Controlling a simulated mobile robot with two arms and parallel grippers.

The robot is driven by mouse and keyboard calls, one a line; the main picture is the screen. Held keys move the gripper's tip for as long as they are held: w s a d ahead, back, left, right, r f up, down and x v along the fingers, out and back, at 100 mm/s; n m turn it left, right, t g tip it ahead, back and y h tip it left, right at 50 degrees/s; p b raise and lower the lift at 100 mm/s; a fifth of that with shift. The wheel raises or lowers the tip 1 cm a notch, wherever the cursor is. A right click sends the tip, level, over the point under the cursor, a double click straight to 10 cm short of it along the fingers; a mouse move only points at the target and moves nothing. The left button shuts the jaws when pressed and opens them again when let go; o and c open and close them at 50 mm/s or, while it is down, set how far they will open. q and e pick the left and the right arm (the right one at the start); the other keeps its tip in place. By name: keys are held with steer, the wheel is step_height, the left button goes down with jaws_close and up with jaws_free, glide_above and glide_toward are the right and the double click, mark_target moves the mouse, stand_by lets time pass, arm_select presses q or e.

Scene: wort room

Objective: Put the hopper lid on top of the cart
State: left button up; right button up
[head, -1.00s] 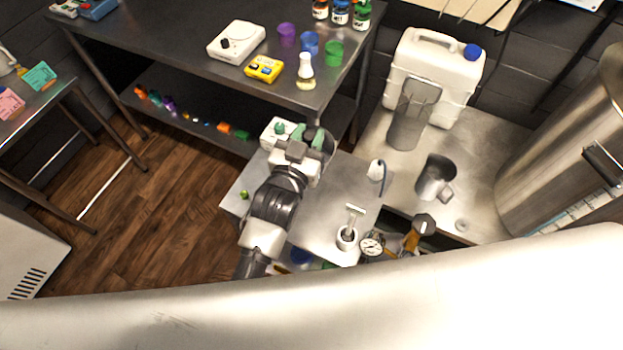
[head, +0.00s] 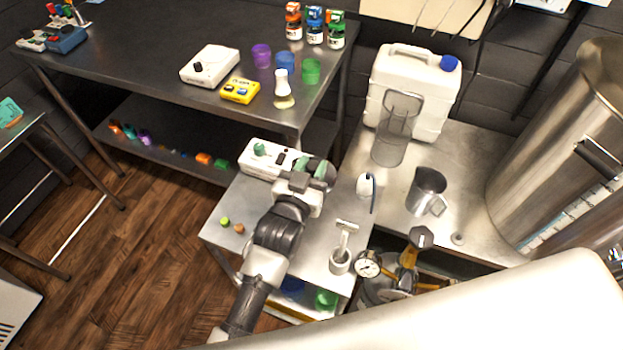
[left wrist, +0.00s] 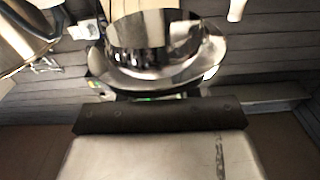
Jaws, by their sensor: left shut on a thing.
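The grey metal cart (head: 310,225) stands in the middle of the head view. My left gripper (head: 299,168) is over the cart's top, at its back edge beside a white control box. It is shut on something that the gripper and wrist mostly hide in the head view. In the left wrist view a shiny round metal piece with a wide brim and a raised middle, which looks like the hopper lid (left wrist: 150,78), sits just beyond the dark bar at the bottom. I cannot tell whether it touches the cart. My right gripper is not in view.
A dark bench (head: 150,60) stands behind. A jug (head: 425,192) and white canister (head: 420,90) stand right.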

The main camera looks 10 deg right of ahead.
arm_select(q)
step_height(320, 180, down, 2)
steer(key=shift+f+b, duration=0.15)
steer(key=shift+b, duration=0.5)
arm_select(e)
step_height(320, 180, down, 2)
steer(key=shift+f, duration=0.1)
arm_select(q)
steer(key=shift+f, duration=0.5)
steer(key=o, duration=0.9)
steer(key=shift+s+f, duration=0.1)
steer(key=shift+o, duration=0.5)
steer(key=shift+f, duration=0.1)
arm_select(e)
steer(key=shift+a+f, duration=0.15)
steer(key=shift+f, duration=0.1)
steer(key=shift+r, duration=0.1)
